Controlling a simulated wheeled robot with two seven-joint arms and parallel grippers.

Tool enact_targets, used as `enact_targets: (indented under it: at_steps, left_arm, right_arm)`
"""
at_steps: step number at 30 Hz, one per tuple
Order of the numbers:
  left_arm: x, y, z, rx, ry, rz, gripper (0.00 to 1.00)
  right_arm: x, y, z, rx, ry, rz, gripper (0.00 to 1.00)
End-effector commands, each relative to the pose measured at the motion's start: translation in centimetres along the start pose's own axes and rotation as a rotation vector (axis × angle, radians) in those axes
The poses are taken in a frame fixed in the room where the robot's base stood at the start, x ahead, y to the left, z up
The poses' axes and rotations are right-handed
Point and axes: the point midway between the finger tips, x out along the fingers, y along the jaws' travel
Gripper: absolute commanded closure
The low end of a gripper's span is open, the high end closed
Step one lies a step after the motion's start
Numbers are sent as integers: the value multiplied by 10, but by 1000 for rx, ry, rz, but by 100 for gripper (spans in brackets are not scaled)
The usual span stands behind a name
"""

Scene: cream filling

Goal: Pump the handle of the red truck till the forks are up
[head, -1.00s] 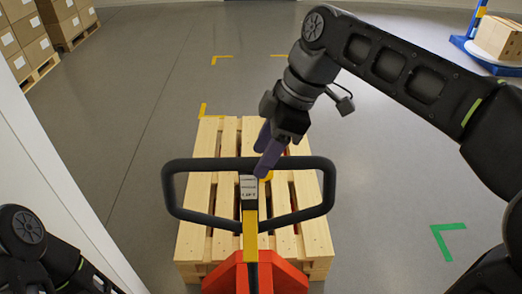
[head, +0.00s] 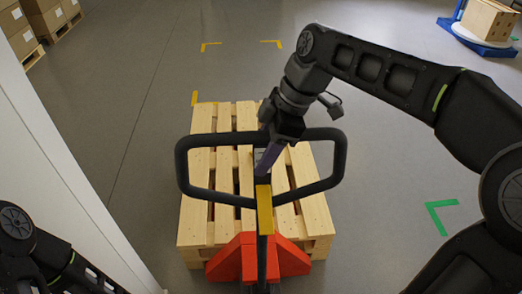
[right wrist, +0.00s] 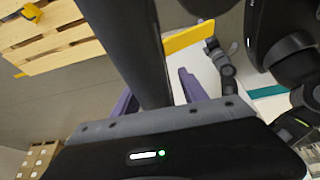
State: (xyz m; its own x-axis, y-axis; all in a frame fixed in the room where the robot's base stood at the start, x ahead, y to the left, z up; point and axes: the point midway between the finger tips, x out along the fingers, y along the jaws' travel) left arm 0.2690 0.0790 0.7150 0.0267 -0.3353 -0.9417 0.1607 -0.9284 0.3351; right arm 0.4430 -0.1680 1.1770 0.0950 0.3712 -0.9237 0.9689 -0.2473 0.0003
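The red truck (head: 240,262) stands in front of a wooden pallet, its base at the bottom of the head view. Its black loop handle (head: 183,172) rises on a shaft with a yellow part (head: 265,212). My right gripper (head: 267,160) is at the top middle of the loop, purple fingers pointing down. In the right wrist view, a thick black handle part (right wrist: 133,45) passes between the fingers of the right gripper (right wrist: 158,90), with a narrow gap at the right finger. Left arm links show at lower left, but the left gripper does not. The forks are hidden.
The wooden pallet (head: 192,222) lies over the truck's far side. A white wall or panel (head: 75,180) stands close on the left. Stacked boxes (head: 45,15) are at the back left, and a box on a blue stand (head: 490,25) is at the back right. The surrounding floor is clear.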

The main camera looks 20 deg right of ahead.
Motion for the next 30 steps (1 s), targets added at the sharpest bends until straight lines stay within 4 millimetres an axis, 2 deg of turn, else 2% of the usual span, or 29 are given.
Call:
enact_targets:
  at_steps: [2,18,30]
  left_arm:
    - [0,0,0,0,0,0,0]
    - [0,0,0,0,0,0,0]
    - [0,0,0,0,0,0,0]
  right_arm:
    - [0,0,0,0,0,0,56]
    - [0,0,0,0,0,0,100]
    - [0,0,0,0,0,0,100]
